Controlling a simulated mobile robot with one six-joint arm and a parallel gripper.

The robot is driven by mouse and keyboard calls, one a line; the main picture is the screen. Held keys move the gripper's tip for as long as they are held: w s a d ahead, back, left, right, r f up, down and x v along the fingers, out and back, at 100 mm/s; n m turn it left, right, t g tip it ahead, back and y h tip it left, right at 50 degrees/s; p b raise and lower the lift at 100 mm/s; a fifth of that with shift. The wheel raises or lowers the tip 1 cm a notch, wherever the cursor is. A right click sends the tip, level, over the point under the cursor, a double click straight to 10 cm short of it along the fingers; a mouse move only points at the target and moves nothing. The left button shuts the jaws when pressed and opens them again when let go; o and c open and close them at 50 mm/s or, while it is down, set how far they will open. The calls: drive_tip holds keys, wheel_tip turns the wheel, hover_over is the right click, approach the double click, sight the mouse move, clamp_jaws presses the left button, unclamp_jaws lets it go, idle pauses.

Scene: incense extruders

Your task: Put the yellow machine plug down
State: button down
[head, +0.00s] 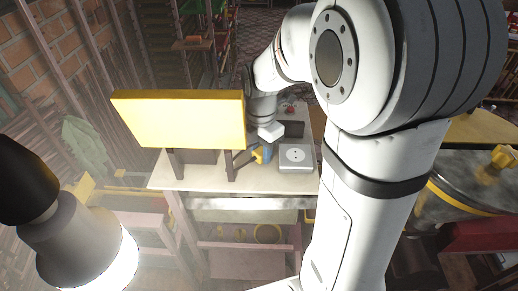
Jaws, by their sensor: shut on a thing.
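The yellow machine plug (258,155) is a small yellow piece in the middle of the head view, just left of a grey socket box (297,156). My gripper (250,155) is shut on the plug, low over the pale worktable (195,183). The fingers are small and partly hidden by the yellow panel and my wrist. I cannot tell whether the plug touches the tabletop. A small blue piece shows right beside the plug.
A large yellow panel (180,120) stands on dark legs at the table's left. A dark flat item (290,129) and a red button (290,108) lie behind the socket box. The table's front left is bare. A bright lamp (85,255) is at lower left.

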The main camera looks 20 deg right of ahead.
sight(261, 151)
drive_tip(key=c, duration=1)
unclamp_jaws()
drive_tip(key=shift+r, duration=0.1)
wheel_tip(261, 151, up, 13)
drive_tip(key=shift+r, duration=0.1)
